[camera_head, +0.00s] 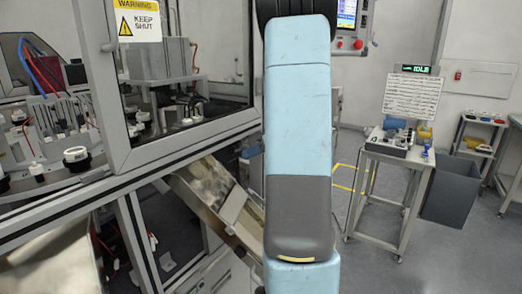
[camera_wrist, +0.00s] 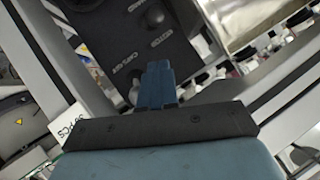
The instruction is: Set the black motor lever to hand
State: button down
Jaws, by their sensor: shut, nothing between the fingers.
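In the wrist view, a dark control panel (camera_wrist: 105,25) fills the upper middle, with small white lettering turned at an angle and too small to read surely. A round black knob-like part (camera_wrist: 155,16) stands on it near the top edge; it may be the motor lever, and I cannot tell its setting. My gripper (camera_wrist: 158,68) is shut and empty, its blue fingers together over the panel's lower part, below the black part and apart from it in the picture. In the head view, my blue arm stands upright in the middle and neither the gripper nor the panel can be made out.
In the head view, a grey-framed machine enclosure (camera_head: 110,140) with a warning sign (camera_head: 138,20) stands at left. A sloping metal chute (camera_head: 215,195) is beside my arm. A trolley (camera_head: 395,165) and a grey bin (camera_head: 450,190) stand at right. Open floor lies between.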

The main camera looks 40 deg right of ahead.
jog(key=shift+w+a+f, duration=0.25)
jog(key=shift+a+f, duration=0.3)
jog(key=shift+f, duration=0.2)
jog(key=shift+w+a+f, duration=0.2)
jog(key=shift+a+f, duration=0.35)
jog(key=shift+f, duration=0.25)
jog(key=shift+w+a+f, duration=0.25)
jog(key=shift+a+f, duration=0.3)
jog(key=shift+f, duration=0.2)
jog(key=shift+d+f, duration=0.1)
jog(key=shift+d, duration=0.1)
